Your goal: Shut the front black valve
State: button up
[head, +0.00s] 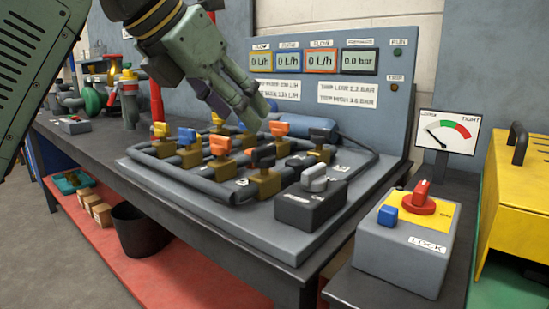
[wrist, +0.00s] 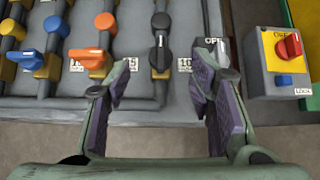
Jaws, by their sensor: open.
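The front black valve (head: 263,157) has a black lever on a brass body, at the right end of the front valve row. In the wrist view its lever (wrist: 161,52) points up and down the picture, along its pipe, and lies ahead between the fingertips. My gripper (head: 255,112) hangs above the valve panel, tilted down. The wrist view shows its two fingers (wrist: 162,82) spread apart with nothing between them. They appear apart from the lever. A second black valve (head: 321,135) stands farther back.
A front orange valve (head: 219,145) stands left of the black one. A black switch box (head: 310,205) with a grey knob (head: 314,178) stands close on its right. Farther right is a lock box (head: 400,250) with a red knob. The upright gauge panel (head: 345,105) stands behind.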

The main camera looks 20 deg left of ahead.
aim_at(268, 145)
jog(key=b+x, duration=0.2)
jog(key=x, duration=0.8)
jog(key=shift+w+d+f, duration=0.1)
jog(key=shift+w+f, duration=0.05)
grip_shut()
dwell(0.4)
